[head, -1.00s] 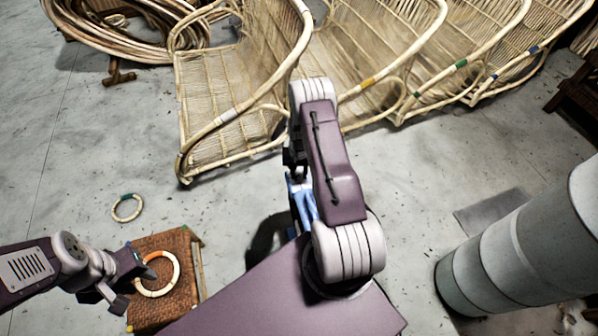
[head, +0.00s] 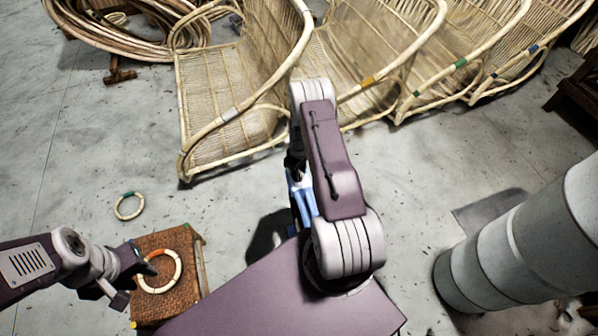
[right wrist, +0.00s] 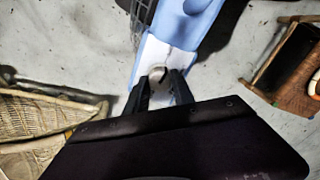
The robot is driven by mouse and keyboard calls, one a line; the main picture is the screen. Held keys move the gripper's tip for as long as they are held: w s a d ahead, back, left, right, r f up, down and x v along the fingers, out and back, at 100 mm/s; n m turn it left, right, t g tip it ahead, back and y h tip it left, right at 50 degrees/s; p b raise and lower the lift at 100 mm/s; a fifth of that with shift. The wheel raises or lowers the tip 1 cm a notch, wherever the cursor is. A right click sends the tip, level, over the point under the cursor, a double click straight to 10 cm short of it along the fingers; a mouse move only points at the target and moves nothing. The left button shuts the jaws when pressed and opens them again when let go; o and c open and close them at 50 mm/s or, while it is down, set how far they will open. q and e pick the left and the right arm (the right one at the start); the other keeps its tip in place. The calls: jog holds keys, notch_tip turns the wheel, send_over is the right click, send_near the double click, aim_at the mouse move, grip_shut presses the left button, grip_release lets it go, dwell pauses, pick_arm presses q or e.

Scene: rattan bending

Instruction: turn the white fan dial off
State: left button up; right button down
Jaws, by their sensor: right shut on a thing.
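The fan (head: 302,196) shows in the head view as a small blue and white body, partly hidden behind my right arm. In the right wrist view its blue and white housing (right wrist: 185,35) runs up from the middle, with part of a dark grille (right wrist: 142,14) at top. The pale round dial (right wrist: 157,73) sits at the end of the white part. My right gripper (right wrist: 161,82) is shut on the dial, one dark finger on each side. Its mark or setting cannot be read.
The woven stool (head: 164,242) carries a pale ring (head: 178,272) with an orange part. Another ring (head: 129,206) lies on the floor. Rattan chairs (head: 230,95) stand behind the fan, and a grey cylinder (head: 520,245) stands at right.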

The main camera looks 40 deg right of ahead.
jog(key=shift+n, duration=1)
jog(key=c, duration=1.1)
grip_release()
jog(key=shift+o, duration=0.2)
notch_tip(320, 180, up, 9)
jog(key=p, duration=0.2)
jog(key=shift+p, duration=0.4)
